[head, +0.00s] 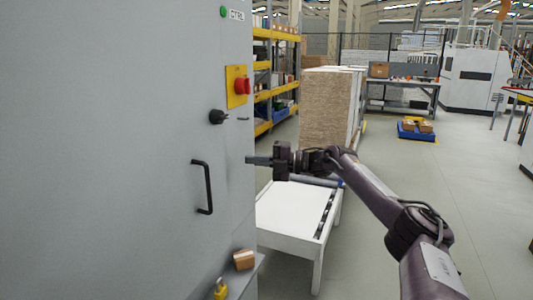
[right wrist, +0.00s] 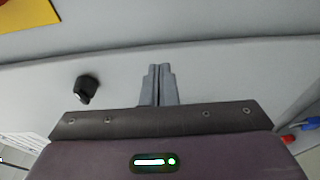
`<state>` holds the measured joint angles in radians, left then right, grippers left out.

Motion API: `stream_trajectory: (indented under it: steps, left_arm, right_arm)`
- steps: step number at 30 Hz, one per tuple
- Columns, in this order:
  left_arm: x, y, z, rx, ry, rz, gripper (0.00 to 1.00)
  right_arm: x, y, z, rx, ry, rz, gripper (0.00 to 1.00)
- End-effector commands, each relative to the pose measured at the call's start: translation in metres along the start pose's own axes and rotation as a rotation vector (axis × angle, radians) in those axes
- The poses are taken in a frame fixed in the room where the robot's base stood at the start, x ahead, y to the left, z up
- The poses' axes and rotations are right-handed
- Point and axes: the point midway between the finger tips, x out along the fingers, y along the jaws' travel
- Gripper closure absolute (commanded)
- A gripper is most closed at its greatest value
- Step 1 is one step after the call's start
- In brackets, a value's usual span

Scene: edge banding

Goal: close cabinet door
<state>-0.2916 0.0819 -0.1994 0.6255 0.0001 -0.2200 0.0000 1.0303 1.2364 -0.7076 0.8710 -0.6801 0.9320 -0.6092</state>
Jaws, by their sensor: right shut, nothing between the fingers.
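The grey cabinet door (head: 120,150) fills the left of the head view and carries a black bar handle (head: 206,187). A black knob (head: 217,117) sits above the handle; a black knob also shows in the right wrist view (right wrist: 86,88). My right gripper (head: 249,160) is shut and empty, pointing left at the cabinet's right edge, to the right of the handle. In the right wrist view its fingers (right wrist: 159,84) are together in front of a grey panel (right wrist: 220,65). I cannot tell whether they touch it. My left gripper is not in view.
A white table (head: 290,212) stands below my right gripper. A small ledge with a cardboard box (head: 243,259) and a yellow padlock (head: 221,289) juts out at the cabinet's foot. Stacked boards (head: 328,108) stand behind.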

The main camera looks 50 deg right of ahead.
Motion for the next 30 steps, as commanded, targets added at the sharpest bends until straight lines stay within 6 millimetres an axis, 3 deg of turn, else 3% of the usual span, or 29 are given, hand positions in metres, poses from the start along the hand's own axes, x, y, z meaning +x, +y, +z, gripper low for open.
stream_trajectory:
  steps: [9,16,30]
  left_arm:
    - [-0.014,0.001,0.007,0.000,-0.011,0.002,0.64]
    - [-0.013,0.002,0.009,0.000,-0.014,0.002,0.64]
    - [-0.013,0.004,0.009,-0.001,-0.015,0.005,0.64]
  right_arm:
    - [-0.012,0.004,0.024,-0.001,-0.002,0.001,1.00]
    - [-0.018,-0.003,0.039,0.010,-0.002,0.005,1.00]
    - [-0.025,0.000,0.046,0.000,0.001,-0.001,1.00]
